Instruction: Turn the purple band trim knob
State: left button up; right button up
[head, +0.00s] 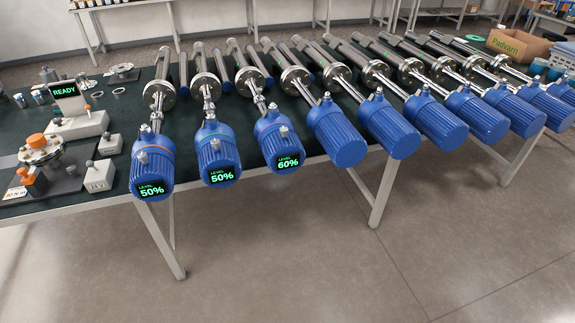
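Three blue transmitters with lit screens lie at the front left of the bench. The third one (270,131) reads LEVEL 60%; its thin band looks bluish-purple but is hard to tell from the housing. A small grey trim knob (284,131) sticks up on its top, above the screen (288,161). The second transmitter (211,137) has a green band and reads 50%. The leftmost one (150,161) has an orange band and reads 50%. Neither of my grippers is in view, and nothing touches the knobs.
More blue transmitters without lit screens (388,128) continue to the right along the dark green bench (100,185). A READY display (65,90) and a fixture with an orange cap (38,146) stand at the left. A cardboard box (512,44) is at the back right. The floor in front is clear.

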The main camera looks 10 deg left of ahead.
aim_at(283, 131)
jog(key=i+l+u, duration=0.45)
jog(key=i, duration=0.25)
jog(key=i+l+u, duration=0.4)
jog(key=i, duration=0.25)
jog(key=l, duration=0.1)
